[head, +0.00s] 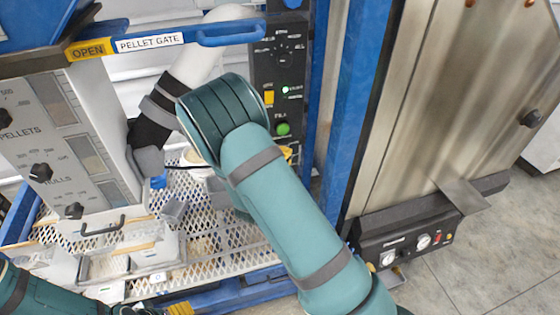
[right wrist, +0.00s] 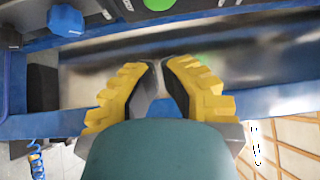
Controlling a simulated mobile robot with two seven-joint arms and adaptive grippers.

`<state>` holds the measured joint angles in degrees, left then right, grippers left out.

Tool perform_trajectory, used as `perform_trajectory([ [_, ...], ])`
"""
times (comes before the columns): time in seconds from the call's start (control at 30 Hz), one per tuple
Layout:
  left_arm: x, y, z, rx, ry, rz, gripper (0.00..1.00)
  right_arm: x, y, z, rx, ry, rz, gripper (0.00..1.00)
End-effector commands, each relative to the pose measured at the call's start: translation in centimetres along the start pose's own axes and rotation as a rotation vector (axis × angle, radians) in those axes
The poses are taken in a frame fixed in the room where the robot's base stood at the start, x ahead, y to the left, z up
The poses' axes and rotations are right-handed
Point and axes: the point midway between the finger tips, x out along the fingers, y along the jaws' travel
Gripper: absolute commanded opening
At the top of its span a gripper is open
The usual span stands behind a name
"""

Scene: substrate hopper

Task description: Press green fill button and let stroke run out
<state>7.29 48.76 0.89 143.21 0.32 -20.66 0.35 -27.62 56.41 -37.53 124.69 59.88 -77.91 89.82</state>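The green fill button (head: 282,129) sits low on the dark control panel (head: 285,70), under a small lit green lamp. My right arm reaches up across the rack in the head view, and its bend hides most of my right gripper. A yellow bit of that gripper (head: 287,153) shows just below the green button; contact cannot be told. In the right wrist view my right gripper (right wrist: 161,66) has its yellow fingers close together at the tips, with nothing seen between them.
A yellow button (head: 269,97) is above the green one. The blue PELLET GATE lever (head: 228,33) crosses at upper left, by an OPEN label. A white mesh shelf (head: 225,240) with bins lies below. A blue post (head: 348,90) and steel cabinet (head: 430,100) stand right.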

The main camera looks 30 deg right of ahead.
Motion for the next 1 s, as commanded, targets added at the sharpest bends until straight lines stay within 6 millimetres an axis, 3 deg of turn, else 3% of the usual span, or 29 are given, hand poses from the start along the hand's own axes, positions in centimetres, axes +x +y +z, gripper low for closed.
perform_trajectory([
  [0.27, -0.2, 0.1, -0.1, -0.001, 0.002, 0.000, 0.72, 5.5, 0.0, 0.0, -0.001, 0.000, -0.002, 0.00],
  [0.4, -0.2, 0.1, -0.1, -0.001, 0.003, 0.000, 0.72, 6.8, 0.0, 1.7, 0.000, -0.002, -0.001, 0.00],
  [0.6, -0.3, 0.1, -0.1, -0.001, 0.003, 0.000, 0.72, 7.8, 0.0, 2.7, -0.001, -0.001, 0.000, 0.00],
  [1.0, -0.2, 0.1, -0.1, -0.001, 0.003, 0.000, 0.72, 7.9, 0.1, 2.9, 0.000, -0.001, 0.001, 0.00],
])
